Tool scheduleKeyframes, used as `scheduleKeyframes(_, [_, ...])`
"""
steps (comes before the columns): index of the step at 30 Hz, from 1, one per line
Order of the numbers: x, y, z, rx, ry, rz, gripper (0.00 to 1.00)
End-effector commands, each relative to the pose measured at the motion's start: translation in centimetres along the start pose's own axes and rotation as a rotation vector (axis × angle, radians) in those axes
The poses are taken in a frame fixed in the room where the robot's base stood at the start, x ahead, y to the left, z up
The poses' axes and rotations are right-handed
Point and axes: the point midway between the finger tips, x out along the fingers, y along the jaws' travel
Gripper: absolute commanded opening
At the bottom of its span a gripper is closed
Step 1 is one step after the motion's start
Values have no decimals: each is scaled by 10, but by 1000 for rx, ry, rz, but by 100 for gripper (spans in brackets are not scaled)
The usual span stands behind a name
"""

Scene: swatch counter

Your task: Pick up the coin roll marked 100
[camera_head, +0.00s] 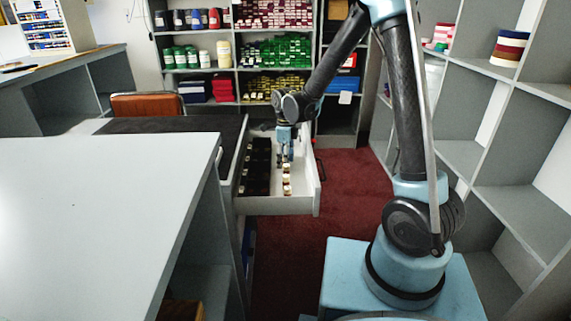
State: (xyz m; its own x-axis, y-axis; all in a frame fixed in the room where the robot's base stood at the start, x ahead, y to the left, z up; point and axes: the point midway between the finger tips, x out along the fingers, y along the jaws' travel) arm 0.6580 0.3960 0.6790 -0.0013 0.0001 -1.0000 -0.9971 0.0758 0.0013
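Several small pale rolls (287,180) stand in a line inside an open white drawer (305,205), in its right half. They are too small here for me to read any mark, so I cannot tell which one is marked 100. My gripper (285,160) points down into the drawer, over the far end of that line. Its fingers are small and dark, and I cannot tell whether they are open, shut or touching a roll. A dark divided insert (257,165) fills the drawer's left part.
The drawer comes out of a dark-topped counter (170,126). A white-topped counter (100,205) takes up the left front. Grey shelves with jars and boxes (275,50) stand at the back, and grey cubbies (515,130) at the right. Red carpet (350,185) lies clear right of the drawer.

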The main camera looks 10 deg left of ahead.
Motion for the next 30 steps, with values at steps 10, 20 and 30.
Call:
scheduleKeyframes(10, [5,0,0,0,0,0,39])
scheduleKeyframes(20, [4,0,0,0,0,0,0])
scheduleKeyframes(30, [-7,0,0,0,0,0,0])
